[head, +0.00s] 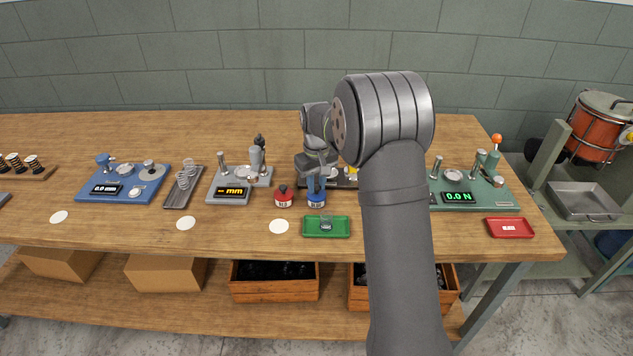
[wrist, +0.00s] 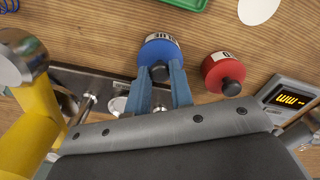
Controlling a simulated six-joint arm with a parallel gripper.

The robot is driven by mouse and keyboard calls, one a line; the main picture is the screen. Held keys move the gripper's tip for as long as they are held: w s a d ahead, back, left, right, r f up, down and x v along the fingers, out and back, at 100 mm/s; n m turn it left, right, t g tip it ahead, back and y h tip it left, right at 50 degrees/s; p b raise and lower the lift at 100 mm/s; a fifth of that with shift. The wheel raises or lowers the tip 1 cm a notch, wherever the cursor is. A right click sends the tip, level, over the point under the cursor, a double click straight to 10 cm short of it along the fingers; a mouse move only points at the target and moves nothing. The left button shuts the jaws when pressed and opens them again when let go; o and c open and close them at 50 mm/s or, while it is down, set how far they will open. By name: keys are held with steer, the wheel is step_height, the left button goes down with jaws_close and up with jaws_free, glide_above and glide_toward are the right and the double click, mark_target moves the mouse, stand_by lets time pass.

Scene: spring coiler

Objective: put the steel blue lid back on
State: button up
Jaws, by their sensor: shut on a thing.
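The blue lid (wrist: 159,48) with a black knob is on or just over the blue pot (head: 316,201), which has a white label. I cannot tell whether it is fully seated. My gripper (head: 317,184) points down at the pot in the head view and hides most of the lid there. In the wrist view the blue fingers of my gripper (wrist: 161,73) are shut on the knob of the lid, one on each side.
A red pot (head: 283,197) with a black knob stands close on the left. A green tray (head: 309,233) holding a small spring lies in front. A grey gauge (head: 224,190) stands further left, a green force tester (head: 487,195) to the right. White discs lie along the front edge.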

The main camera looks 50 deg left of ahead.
steer(key=shift+f, duration=0.1)
steer(key=o, duration=1.2)
steer(key=shift+c, duration=0.2)
steer(key=shift+r, duration=4.25)
step_height(320, 180, down, 8)
steer(key=shift+f, duration=0.25)
steer(key=shift+r, duration=0.1)
